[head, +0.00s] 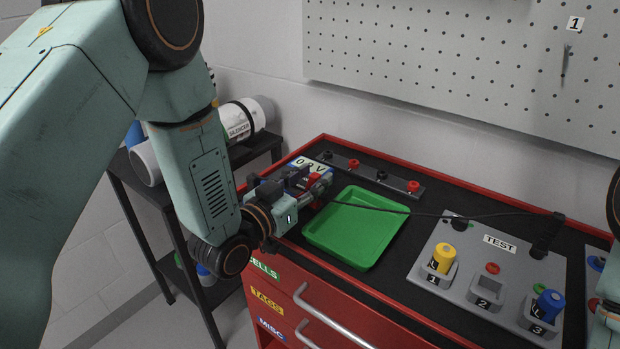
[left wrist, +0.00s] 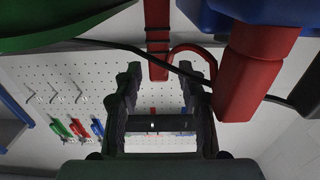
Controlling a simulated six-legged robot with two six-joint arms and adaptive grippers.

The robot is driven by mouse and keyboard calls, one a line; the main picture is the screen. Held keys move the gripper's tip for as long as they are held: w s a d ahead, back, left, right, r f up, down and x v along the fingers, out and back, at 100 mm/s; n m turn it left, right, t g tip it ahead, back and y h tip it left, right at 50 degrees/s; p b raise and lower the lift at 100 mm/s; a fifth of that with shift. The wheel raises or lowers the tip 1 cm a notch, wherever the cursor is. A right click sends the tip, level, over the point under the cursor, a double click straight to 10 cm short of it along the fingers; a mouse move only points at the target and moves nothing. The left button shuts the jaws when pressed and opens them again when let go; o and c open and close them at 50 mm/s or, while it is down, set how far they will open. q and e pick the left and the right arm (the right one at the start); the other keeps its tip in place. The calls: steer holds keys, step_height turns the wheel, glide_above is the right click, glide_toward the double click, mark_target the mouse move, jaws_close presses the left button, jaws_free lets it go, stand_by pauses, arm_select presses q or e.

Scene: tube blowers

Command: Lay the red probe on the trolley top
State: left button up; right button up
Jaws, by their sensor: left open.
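The red probe (head: 316,180) shows in the head view as a small red piece beside the meter reading 0.0 V (head: 312,164), partly hidden by my left gripper. My left gripper (head: 308,187) is at the meter, by the tray's left corner. In the left wrist view its fingers (left wrist: 162,100) stand apart, open. A red bar with black bands (left wrist: 158,45) shows between and beyond the fingertips; a larger red piece (left wrist: 245,80) is to the right. I cannot tell which is the probe. The black trolley top (head: 455,200) has a red rim.
A green tray (head: 358,228) lies right of the gripper. A black cable (head: 450,214) runs over it toward the grey TEST panel (head: 490,275) with yellow and blue plugs. A strip with red and black sockets (head: 381,177) lies behind. A dark side shelf (head: 145,205) stands left.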

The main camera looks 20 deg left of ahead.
arm_select(q)
steer(key=shift+r, duration=0.25)
steer(key=p+v, duration=0.1)
steer(key=v, duration=0.8)
steer(key=shift+s+a, duration=0.1)
steer(key=s+f+g, duration=0.1)
steer(key=f, duration=0.2)
steer(key=s+f+g, duration=0.1)
steer(key=s+f, duration=0.1)
steer(key=s+f+g+y+p, duration=0.1)
steer(key=s+f+g, duration=0.1)
steer(key=f, duration=0.1)
steer(key=shift+s+f, duration=0.1)
steer(key=shift+f, duration=0.25)
steer(key=s+f+n+g+y, duration=0.2)
steer(key=s+f+g, duration=0.5)
steer(key=f, duration=0.4)
steer(key=s+a+f+n+g+y, duration=0.1)
steer(key=s+f+g, duration=0.2)
steer(key=s, duration=0.5)
steer(key=s+a+f+n+g+y, duration=0.1)
steer(key=s+a+f+g+y, duration=0.1)
steer(key=s, duration=0.7)
step_height(320, 180, down, 2)
steer(key=shift+s+f+g, duration=0.15)
steer(key=shift+s+g, duration=0.05)
steer(key=shift+g, duration=0.3)
